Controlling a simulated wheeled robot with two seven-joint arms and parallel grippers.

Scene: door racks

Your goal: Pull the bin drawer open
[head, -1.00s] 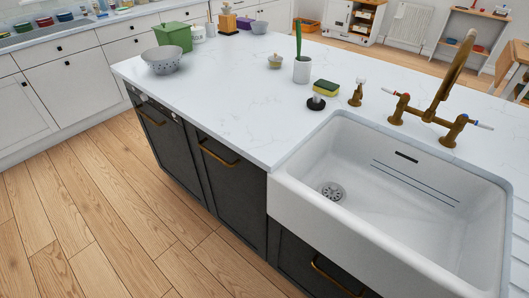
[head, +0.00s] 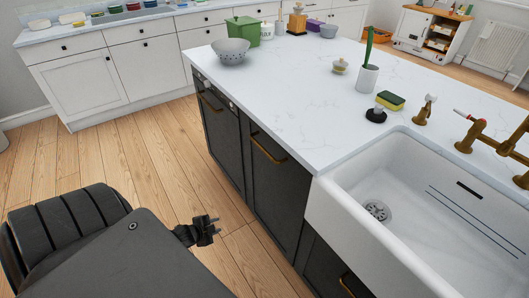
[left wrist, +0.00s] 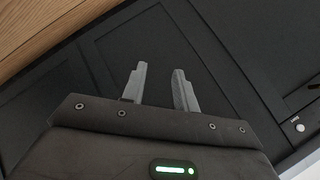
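Dark front panels with brass bar handles line the side of the white-topped island in the head view. The middle tall panel (head: 275,190) has a brass handle (head: 266,149) near its top and looks closed. I cannot tell for sure which front is the bin drawer. My left gripper (head: 211,231) is over the wooden floor, to the left of that panel and apart from it. In the left wrist view my left gripper (left wrist: 159,88) has its two fingers spread with nothing between them, facing dark panels (left wrist: 205,48). My right gripper is out of view.
Another dark front (head: 218,132) with a brass handle is at left, and one lies under the white sink (head: 335,222). The countertop (head: 300,100) overhangs the fronts. Wooden floor (head: 155,150) is clear between island and white cabinets (head: 85,88).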

